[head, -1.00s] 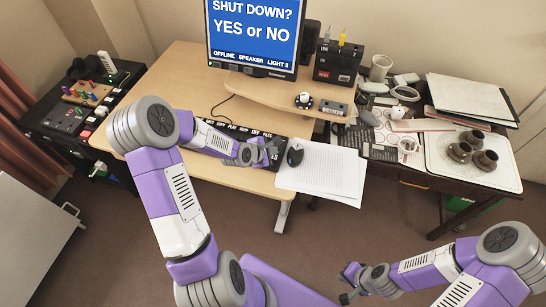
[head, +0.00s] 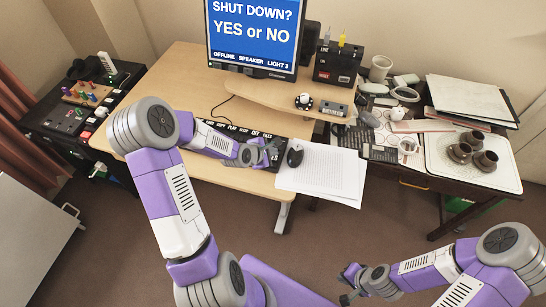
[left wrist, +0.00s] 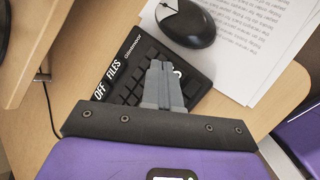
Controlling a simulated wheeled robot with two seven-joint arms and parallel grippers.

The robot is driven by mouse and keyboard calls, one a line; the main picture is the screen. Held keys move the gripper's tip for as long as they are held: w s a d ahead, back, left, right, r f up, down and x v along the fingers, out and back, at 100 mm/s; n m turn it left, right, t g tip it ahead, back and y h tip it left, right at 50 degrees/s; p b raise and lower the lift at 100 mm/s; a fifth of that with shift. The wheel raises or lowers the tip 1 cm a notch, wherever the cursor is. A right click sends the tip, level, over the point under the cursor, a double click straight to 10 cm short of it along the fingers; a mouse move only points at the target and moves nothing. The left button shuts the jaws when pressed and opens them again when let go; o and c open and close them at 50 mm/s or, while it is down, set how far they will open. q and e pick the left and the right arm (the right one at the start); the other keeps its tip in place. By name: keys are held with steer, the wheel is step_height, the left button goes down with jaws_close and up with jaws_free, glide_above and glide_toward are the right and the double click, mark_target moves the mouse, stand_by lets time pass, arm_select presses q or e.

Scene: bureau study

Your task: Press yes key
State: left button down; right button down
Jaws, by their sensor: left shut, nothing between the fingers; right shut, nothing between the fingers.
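The black keyboard (head: 235,127) lies along the desk's front edge, with large white words on its back strip. It also shows in the left wrist view (left wrist: 130,80), where "OFF" and "FILES" are readable. My left gripper (head: 275,150) is over its right end. In the left wrist view its closed fingers (left wrist: 164,66) cover part of the keys and of a white marking. I cannot make out a key marked yes, nor whether the fingertips touch a key. My right gripper (head: 345,285) is shut and empty, low over the floor, away from the desk.
The monitor (head: 253,35) reads "SHUT DOWN? YES or NO". A black mouse (head: 295,154) and printed sheets (head: 325,172) lie just right of the keyboard. A raised shelf (head: 270,98) stands behind. The desk's middle left is clear.

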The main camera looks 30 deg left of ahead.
arm_select(q)
steer(key=shift+f, duration=0.1)
stand_by(0.7)
steer(key=shift+f, duration=0.35)
steer(key=shift+f+b, duration=0.45)
steer(key=shift+b, duration=0.05)
stand_by(0.6)
steer(key=shift+r, duration=0.15)
steer(key=shift+r+p, duration=0.8)
steer(key=shift+p, duration=0.15)
step_height(320, 180, up, 5)
steer(key=p, duration=0.4)
steer(key=shift+p, duration=0.3)
